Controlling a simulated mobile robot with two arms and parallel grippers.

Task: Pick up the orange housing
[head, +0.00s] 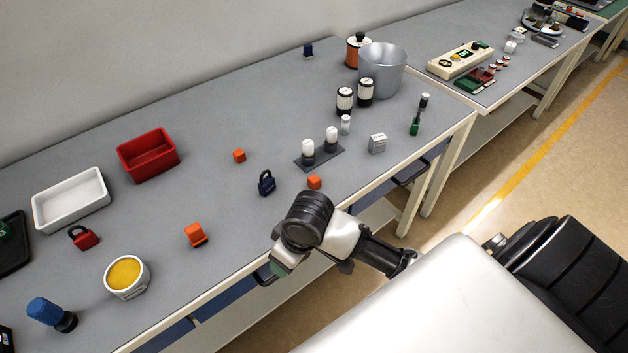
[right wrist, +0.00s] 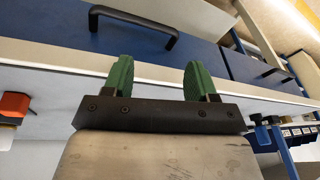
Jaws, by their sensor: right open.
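Several orange pieces lie on the grey table in the head view. One is an orange block with a dark base (head: 195,233) at front centre. A small orange cube (head: 239,156) sits farther back, and another orange block (head: 314,182) is partly hidden near my arm. I cannot tell for sure which is the housing. My right gripper (head: 277,266) is at the table's front edge, apart from all of them. In the right wrist view its green fingers (right wrist: 159,80) are open with nothing between them. An orange piece (right wrist: 13,104) shows at that view's left edge. My left gripper is not in view.
A dark blue padlock (head: 266,183) stands near my right arm. A red bin (head: 147,154), a white tray (head: 70,200), a red padlock (head: 84,237) and a cup with yellow contents (head: 126,277) are to the left. A blue drawer with a black handle (right wrist: 135,20) faces the gripper.

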